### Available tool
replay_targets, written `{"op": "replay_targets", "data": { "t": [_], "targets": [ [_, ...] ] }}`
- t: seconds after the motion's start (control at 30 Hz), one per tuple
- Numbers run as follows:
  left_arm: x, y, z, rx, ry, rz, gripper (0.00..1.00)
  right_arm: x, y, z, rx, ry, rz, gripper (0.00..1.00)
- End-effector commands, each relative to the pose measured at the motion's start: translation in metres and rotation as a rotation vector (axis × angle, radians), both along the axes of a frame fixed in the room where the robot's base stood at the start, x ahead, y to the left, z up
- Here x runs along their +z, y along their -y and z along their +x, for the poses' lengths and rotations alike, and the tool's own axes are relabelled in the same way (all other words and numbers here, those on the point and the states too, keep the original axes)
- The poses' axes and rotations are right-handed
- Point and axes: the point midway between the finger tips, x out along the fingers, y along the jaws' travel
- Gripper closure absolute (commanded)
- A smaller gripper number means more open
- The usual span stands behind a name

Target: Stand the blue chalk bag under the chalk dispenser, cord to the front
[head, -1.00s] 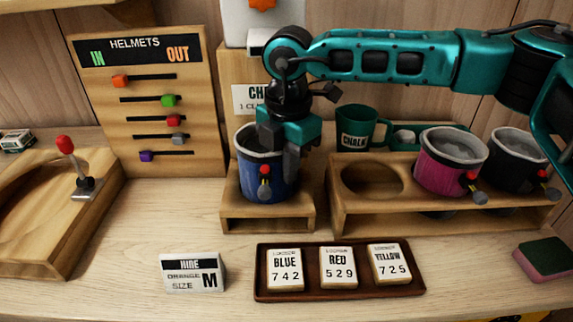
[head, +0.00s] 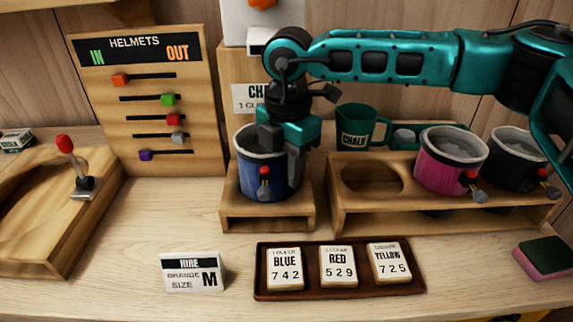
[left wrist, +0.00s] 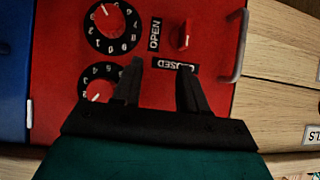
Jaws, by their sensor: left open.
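The blue chalk bag (head: 258,178) stands upright on a low wooden stand (head: 268,218), under the white chalk dispenser (head: 258,42) on the back board. My right gripper (head: 282,152) is at the bag's right rim, fingers pointing down; one finger lies against the outside. The arm hides part of the dispenser and its sign, and whether the jaws press the rim is unclear. My left gripper (left wrist: 158,88) is open and empty, in front of a red panel (left wrist: 215,90) with dials and a knob.
A wooden rack (head: 345,215) to the right holds a pink bag (head: 448,170) and a dark bag (head: 512,165); its left hole is empty. A green chalk mug (head: 354,130) stands behind.

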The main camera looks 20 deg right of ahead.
Motion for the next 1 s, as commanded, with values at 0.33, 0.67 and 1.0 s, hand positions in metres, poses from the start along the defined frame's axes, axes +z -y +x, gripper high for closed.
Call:
{"op": "replay_targets", "data": {
  "t": [0.33, 0.67, 1.0],
  "targets": [
    [0.001, 0.0, 0.0, 0.0, 0.002, 0.0, 0.57, 0.066, 0.0, -0.001, 0.001, 0.006, 0.002, 0.66],
    [0.001, 0.0, 0.0, 0.0, 0.001, 0.0, 0.57, 0.116, 0.001, -0.002, 0.0, 0.002, 0.001, 0.66],
    [0.0, 0.0, 0.0, 0.0, 0.001, 0.0, 0.57, 0.122, 0.001, -0.003, 0.001, 0.0, 0.0, 0.66]
  ]
}}
